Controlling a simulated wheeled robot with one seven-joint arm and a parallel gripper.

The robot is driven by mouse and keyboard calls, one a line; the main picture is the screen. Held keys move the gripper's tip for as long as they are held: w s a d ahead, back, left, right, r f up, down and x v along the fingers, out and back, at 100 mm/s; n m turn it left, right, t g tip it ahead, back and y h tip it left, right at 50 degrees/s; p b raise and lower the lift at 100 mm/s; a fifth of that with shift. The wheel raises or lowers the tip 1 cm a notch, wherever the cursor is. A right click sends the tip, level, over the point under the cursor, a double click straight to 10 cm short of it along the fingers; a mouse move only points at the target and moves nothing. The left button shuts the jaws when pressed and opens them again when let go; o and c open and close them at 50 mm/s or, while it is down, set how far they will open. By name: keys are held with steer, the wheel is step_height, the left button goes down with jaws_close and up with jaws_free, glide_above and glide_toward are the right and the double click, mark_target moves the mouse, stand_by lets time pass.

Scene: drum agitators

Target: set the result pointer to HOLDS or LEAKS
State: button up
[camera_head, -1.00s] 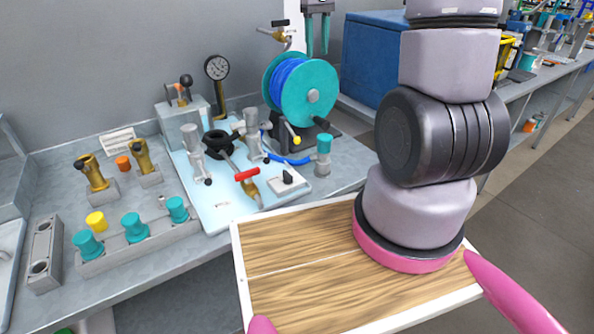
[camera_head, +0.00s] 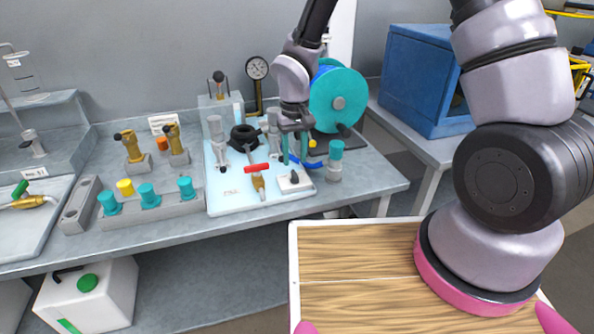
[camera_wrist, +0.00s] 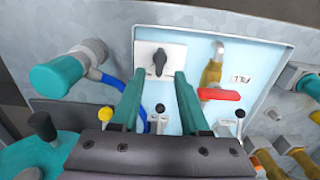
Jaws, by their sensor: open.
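The result pointer is a small black knob (camera_head: 295,177) on a white plate (camera_head: 303,185) at the front right of the pale blue tray. It also shows in the wrist view as a black pointer knob (camera_wrist: 159,63) on its white plate (camera_wrist: 175,70). No HOLDS or LEAKS lettering is readable on the plate. My gripper (camera_head: 294,160) is open, its teal fingers hanging above and behind the plate. In the wrist view my gripper (camera_wrist: 160,76) has its fingertips on either side of the knob in the picture, apart from it and empty.
A red-handled valve (camera_head: 257,168) sits just left of the pointer. A teal-capped fitting (camera_head: 335,160) stands to its right. A blue hose reel (camera_head: 338,98) and a pressure gauge (camera_head: 257,68) stand behind. Teal knobs (camera_head: 149,196) line the bench's left.

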mark_target(295, 174)
step_height(295, 174, down, 5)
steer(key=shift+f, duration=0.1)
stand_by(0.3)
jaws_close()
